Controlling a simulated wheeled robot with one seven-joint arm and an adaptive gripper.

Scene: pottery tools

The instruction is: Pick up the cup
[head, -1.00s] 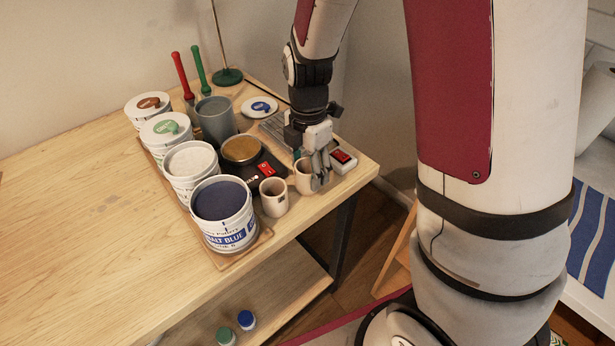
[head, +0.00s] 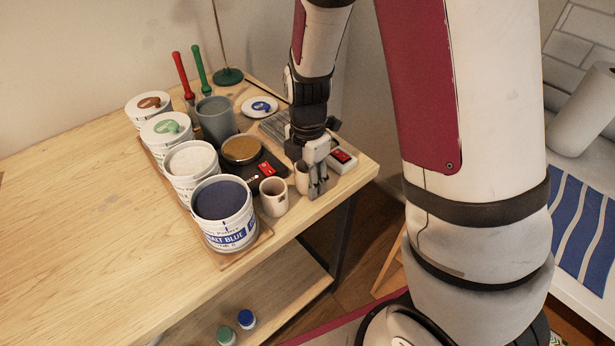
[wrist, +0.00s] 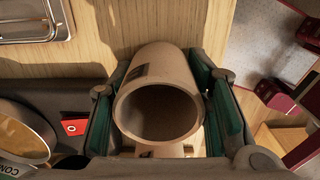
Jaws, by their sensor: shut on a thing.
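A small beige cup (head: 301,176) is at the right end of the table, partly hidden by my gripper (head: 316,190) in the head view. In the wrist view the cup (wrist: 160,97) lies between the two green-padded fingers of my gripper (wrist: 166,125), with its open mouth facing the camera. My gripper is shut on this cup. I cannot tell whether the cup touches the table. A second, similar beige cup (head: 273,197) stands just left of it in the head view.
Several glaze tubs, including a cobalt blue one (head: 224,213), stand on a board to the left. A black scale (head: 262,168) with a brown-filled dish is behind the cups. A grey pot (head: 215,120) stands farther back. The table's left side (head: 80,225) is clear.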

